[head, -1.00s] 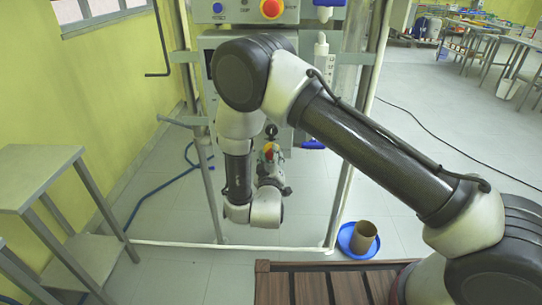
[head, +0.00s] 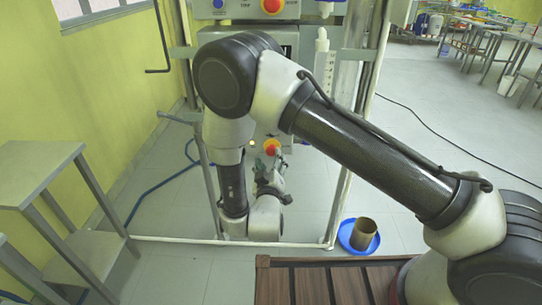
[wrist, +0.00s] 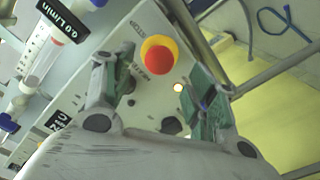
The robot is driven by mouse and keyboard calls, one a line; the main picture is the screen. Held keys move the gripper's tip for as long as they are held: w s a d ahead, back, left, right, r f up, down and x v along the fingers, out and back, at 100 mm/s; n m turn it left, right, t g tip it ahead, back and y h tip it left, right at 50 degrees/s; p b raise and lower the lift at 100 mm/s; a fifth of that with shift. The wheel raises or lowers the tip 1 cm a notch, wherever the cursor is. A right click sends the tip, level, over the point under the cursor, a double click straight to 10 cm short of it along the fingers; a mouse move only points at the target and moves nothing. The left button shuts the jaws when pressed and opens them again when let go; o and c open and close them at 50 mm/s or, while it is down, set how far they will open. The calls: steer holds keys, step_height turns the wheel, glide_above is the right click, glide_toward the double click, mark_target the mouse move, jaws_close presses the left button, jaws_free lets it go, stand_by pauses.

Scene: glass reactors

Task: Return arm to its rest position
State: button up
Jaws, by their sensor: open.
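My arm reaches from the right of the head view over to the reactor frame, bent at the elbow, with its forearm hanging down. My gripper (head: 268,160) is small and partly hidden there, in front of the reactor's control box. In the wrist view my gripper (wrist: 155,85) is open, its two fingers apart with nothing between them. Beyond the fingers is the panel (wrist: 150,110) with a red knob on a yellow base (wrist: 158,56) and a small lit lamp (wrist: 178,88). The gap between fingers and panel is hard to judge.
The reactor's metal frame (head: 350,185) stands around my forearm. A brown pot (head: 363,234) sits in a blue dish (head: 347,235) on the floor. A grey side table (head: 40,175) stands at left. Slatted brown wood (head: 310,285) is in front. Open floor lies at right.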

steer(key=s, duration=0.2)
steer(key=shift+s, duration=0.4)
